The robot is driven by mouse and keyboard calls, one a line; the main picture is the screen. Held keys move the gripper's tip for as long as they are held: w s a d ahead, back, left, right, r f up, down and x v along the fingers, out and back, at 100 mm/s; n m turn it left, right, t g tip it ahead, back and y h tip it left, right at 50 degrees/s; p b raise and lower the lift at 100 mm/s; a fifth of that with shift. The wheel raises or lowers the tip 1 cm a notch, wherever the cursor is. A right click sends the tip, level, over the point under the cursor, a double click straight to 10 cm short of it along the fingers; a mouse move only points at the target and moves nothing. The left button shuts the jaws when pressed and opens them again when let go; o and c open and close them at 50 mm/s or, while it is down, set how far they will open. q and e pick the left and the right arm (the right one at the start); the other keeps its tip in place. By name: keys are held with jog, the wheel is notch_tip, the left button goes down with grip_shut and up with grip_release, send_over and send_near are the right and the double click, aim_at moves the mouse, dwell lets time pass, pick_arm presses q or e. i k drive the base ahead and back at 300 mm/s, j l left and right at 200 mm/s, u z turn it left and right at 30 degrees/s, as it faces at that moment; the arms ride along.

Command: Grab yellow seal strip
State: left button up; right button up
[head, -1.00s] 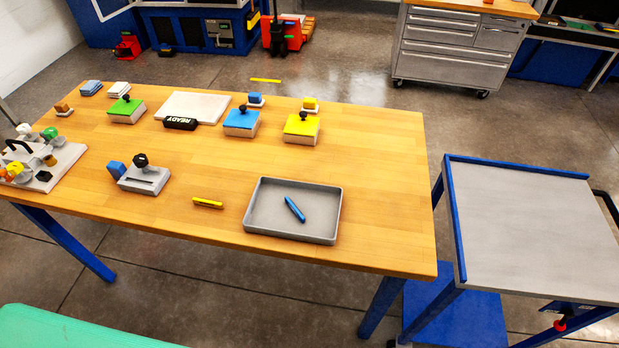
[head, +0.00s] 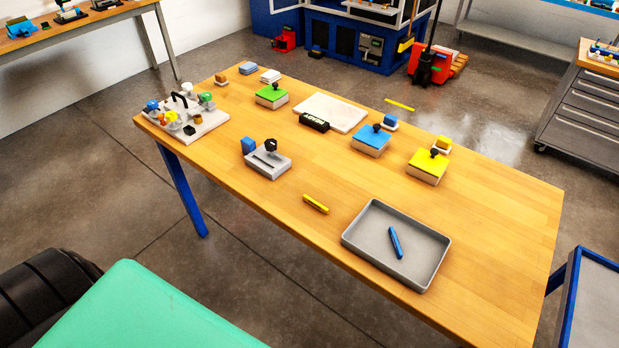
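A short yellow strip (head: 315,203), which looks like the yellow seal strip, lies on the wooden table (head: 290,225) near its front edge, left of a grey tray. Another thin yellow strip (head: 399,105) shows beyond the table's far edge, apparently on the floor. A blue strip (head: 395,242) lies inside the grey tray (head: 352,243). Neither of my grippers shows in the head view.
Blue (head: 371,141), yellow (head: 428,167) and green (head: 271,96) blocks with black knobs stand along the back. A grey fixture (head: 268,161) stands left of the strip, and a white base with several coloured parts (head: 203,125) at the far left.

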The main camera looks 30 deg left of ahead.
aim_at(312, 202)
jog(key=u, duration=0.8)
